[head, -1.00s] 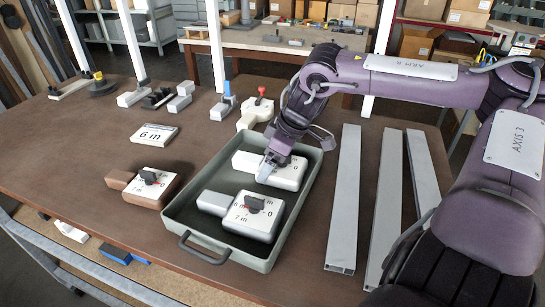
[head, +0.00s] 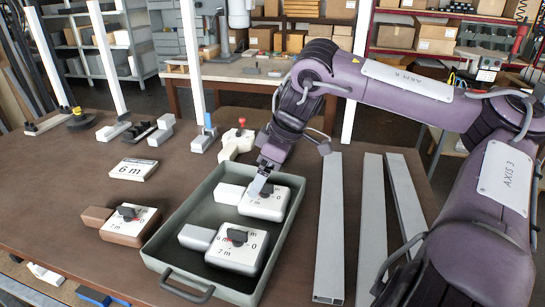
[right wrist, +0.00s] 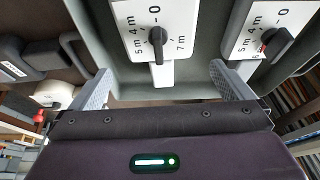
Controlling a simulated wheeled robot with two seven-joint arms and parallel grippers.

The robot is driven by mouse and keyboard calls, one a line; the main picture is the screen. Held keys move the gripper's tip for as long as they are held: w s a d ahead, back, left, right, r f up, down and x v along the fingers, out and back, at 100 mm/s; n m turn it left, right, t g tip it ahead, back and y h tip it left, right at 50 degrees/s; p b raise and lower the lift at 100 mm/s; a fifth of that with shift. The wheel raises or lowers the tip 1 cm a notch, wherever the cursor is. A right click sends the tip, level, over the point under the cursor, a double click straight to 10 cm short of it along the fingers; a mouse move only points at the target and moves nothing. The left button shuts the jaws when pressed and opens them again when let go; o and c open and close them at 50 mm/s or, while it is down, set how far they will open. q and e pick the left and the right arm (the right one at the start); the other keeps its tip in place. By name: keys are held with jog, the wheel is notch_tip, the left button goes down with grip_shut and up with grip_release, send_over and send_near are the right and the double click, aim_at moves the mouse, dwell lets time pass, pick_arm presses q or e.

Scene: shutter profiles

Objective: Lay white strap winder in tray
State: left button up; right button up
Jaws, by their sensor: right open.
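The white strap winder (head: 263,206) lies flat inside the grey-green tray (head: 161,247), toward its far end, with its dial up. Its pale block points left in the head view. My right gripper (head: 258,185) is just above it. In the right wrist view, my right gripper (right wrist: 163,90) is open, its grey fingers apart on either side of the white winder's block (right wrist: 162,75), with nothing held. A second winder (head: 238,248) with a grey block lies in the near part of the tray. My left gripper is out of view.
A brown-blocked winder (head: 131,224) lies on the table left of the tray. Behind it is a "6 m" card (head: 133,169). Long grey profiles (head: 330,225) lie to the right. A white piece with a red knob (head: 238,140) stands behind the tray.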

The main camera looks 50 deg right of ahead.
jog(key=v, duration=0.5)
jog(key=shift+r+b, duration=0.15)
jog(key=shift+b, duration=0.15)
